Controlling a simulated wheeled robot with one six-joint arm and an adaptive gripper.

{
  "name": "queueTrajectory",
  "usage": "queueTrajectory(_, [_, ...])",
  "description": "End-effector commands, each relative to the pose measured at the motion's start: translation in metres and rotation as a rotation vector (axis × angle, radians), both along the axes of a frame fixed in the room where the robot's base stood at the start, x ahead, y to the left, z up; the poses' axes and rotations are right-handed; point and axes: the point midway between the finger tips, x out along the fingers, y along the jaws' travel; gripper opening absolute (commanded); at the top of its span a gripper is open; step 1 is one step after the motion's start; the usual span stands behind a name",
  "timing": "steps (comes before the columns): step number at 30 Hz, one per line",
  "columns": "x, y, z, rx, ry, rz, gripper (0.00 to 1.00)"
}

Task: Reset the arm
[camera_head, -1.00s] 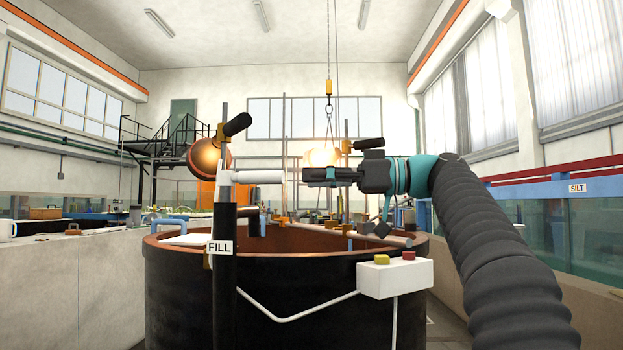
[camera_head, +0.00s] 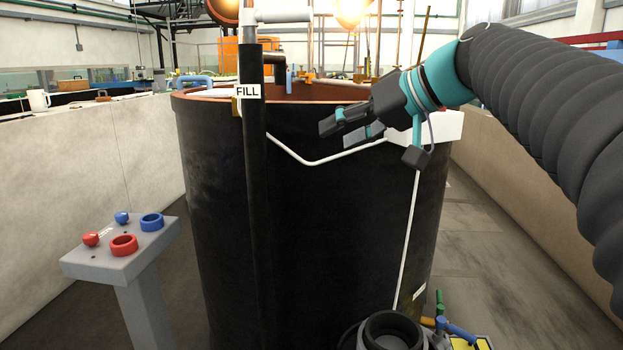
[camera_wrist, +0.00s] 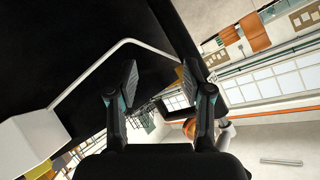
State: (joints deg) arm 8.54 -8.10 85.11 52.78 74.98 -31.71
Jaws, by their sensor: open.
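My gripper (camera_head: 350,130) is open and empty in the head view, in front of the upper wall of a large black tank (camera_head: 330,200). Its fingers point left and a little down. In the wrist view my gripper (camera_wrist: 167,88) shows its two fingers spread, with nothing between them. The black tank wall (camera_wrist: 60,40) fills the upper left of that view, with a white pipe bent across it.
A black post with a FILL label (camera_head: 248,91) stands at the tank's front, left of my gripper. A white box (camera_head: 440,128) is behind my wrist. A grey pedestal (camera_head: 120,250) with red and blue knobs and rings stands at lower left. A black round fitting (camera_head: 390,330) is low in front.

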Motion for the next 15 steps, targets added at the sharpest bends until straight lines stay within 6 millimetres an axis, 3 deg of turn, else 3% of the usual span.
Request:
queueTrajectory(1, [-0.016,-0.002,-0.022,-0.036,0.044,-0.041,0.51])
queueTrajectory(8, [-0.082,-0.029,-0.128,-0.222,0.203,-0.238,0.51])
queueTrajectory(15, [-0.158,-0.068,-0.237,-0.429,0.282,-0.404,0.51])
